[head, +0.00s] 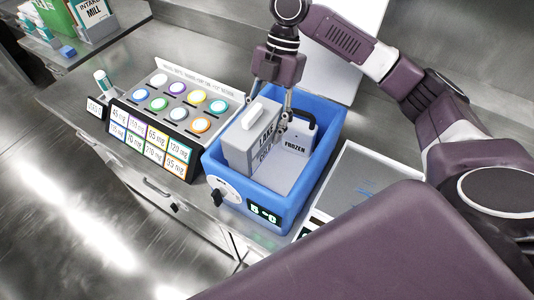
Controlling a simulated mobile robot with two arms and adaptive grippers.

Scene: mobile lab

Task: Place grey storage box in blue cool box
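The blue cool box (275,207) stands open on the steel bench in the middle of the head view. A grey storage box (237,151) with a pale handle and dark lettering is within its walls at the left, its top above the rim. I cannot tell if it rests on the floor of the cool box. My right gripper (272,112) points down over the far end of the grey box. Its fingers are apart; whether they press on the box or stand free is unclear. My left gripper is out of view.
A second container marked FROZEN (297,143), with a dark handle, is in the cool box at the right. A rack of coloured round lids (180,105) stands close on the left. A flat framed device (365,190) lies on the right. A small vial (103,80) is farther left.

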